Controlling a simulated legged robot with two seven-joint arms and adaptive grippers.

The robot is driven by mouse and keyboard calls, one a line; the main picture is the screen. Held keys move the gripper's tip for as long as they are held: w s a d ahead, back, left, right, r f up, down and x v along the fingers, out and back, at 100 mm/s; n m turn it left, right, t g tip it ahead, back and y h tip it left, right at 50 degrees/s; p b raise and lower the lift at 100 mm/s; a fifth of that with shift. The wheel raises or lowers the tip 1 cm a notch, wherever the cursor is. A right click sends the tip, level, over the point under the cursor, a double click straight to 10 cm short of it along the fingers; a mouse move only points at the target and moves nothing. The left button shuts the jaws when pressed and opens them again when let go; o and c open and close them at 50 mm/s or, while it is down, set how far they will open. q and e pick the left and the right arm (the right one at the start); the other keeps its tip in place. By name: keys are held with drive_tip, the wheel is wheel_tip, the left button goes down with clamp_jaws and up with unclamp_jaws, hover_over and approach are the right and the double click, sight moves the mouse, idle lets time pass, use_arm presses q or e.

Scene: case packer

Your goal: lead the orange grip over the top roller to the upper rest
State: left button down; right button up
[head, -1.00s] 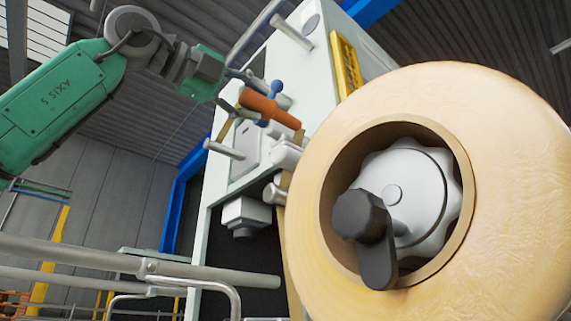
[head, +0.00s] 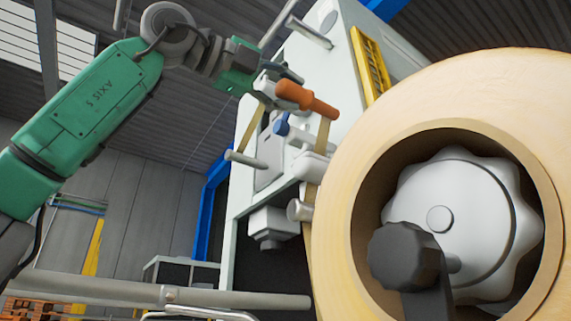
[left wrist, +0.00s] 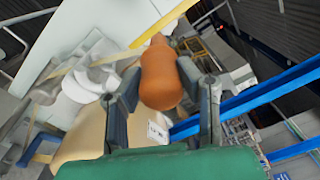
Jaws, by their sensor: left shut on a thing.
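The orange grip (head: 308,98) is held up against the front of the pale machine cabinet, with tan tape running down from it on both sides. My left gripper (head: 272,83) is shut on it. In the left wrist view the orange grip (left wrist: 160,75) sits between the two dark fingers of my left gripper (left wrist: 159,82). White rollers (head: 311,167) show below the grip, beside the big tape roll. A blue-ended part (head: 281,127) lies just under the grip. I cannot tell which part is the top roller or the upper rest. My right gripper is not in view.
The large tan roll (head: 345,110) with a dark knob (head: 404,256) fills the right side. Grey rods stick out of the cabinet above (head: 310,31) and below left (head: 245,160) of the grip. A grey rail (head: 120,289) crosses the lower left.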

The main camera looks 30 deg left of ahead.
use_arm(q)
wheel_tip(320, 180, up, 41)
drive_tip(key=w+a+p, duration=0.1)
drive_tip(key=a+p, duration=0.2)
drive_tip(key=p, duration=3.6)
drive_tip(key=w+a, duration=0.3)
drive_tip(key=a, duration=0.4)
drive_tip(key=w+a+f+b, duration=0.1)
drive_tip(key=a+f+b, duration=0.3)
drive_tip(key=f, duration=0.2)
drive_tip(key=w+a+f+b, duration=0.2)
drive_tip(key=a+f+b, duration=0.2)
drive_tip(key=f, duration=0.3)
drive_tip(key=shift+w+f+b, duration=0.15)
drive_tip(key=shift+f+b, duration=0.15)
drive_tip(key=shift+b, duration=0.1)
drive_tip(key=shift+f, duration=0.25)
